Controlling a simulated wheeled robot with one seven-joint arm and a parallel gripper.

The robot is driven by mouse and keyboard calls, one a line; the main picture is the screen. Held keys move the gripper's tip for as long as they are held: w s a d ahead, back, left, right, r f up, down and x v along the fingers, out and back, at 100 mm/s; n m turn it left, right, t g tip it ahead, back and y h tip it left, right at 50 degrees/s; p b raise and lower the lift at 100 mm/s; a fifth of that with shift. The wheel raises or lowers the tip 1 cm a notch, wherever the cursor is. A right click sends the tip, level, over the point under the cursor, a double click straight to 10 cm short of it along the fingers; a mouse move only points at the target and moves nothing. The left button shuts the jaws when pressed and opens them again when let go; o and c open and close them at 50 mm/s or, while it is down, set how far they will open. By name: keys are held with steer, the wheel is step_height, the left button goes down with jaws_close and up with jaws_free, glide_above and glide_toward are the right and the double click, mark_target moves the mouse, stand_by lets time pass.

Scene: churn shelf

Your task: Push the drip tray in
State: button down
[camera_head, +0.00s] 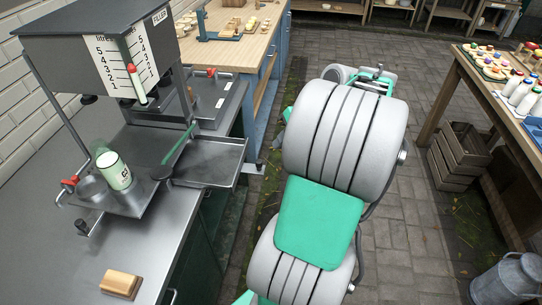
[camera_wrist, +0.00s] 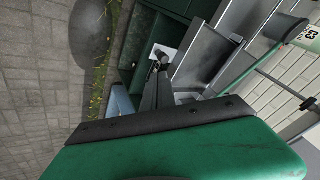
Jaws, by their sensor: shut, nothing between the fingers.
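The drip tray (camera_head: 212,160) is a flat grey metal tray under the filler (camera_head: 95,50). It sticks out to the right past the counter's edge. In the wrist view the tray (camera_wrist: 204,56) is a grey panel right of my fingers. My gripper (camera_wrist: 160,60) is shut and empty, its dark fingers apart from the tray as far as I can tell. In the head view my arm covers the middle right, and my gripper's fingertips cannot be made out. A green bar (camera_head: 178,145) crosses at the tray's left side.
A wooden block (camera_head: 121,284) lies on the steel counter (camera_head: 60,255). A wooden table (camera_head: 225,45) stands behind. Paved floor is open on the right, before a crate (camera_head: 459,155).

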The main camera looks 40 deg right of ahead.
steer(key=s+d, duration=0.4)
steer(key=d, duration=0.1)
steer(key=w+a+f, duration=0.6)
steer(key=f, duration=0.2)
steer(key=shift+w+a+t, duration=0.15)
steer(key=shift+w+t, duration=0.15)
steer(key=shift+t, duration=0.1)
steer(key=shift+w, duration=0.1)
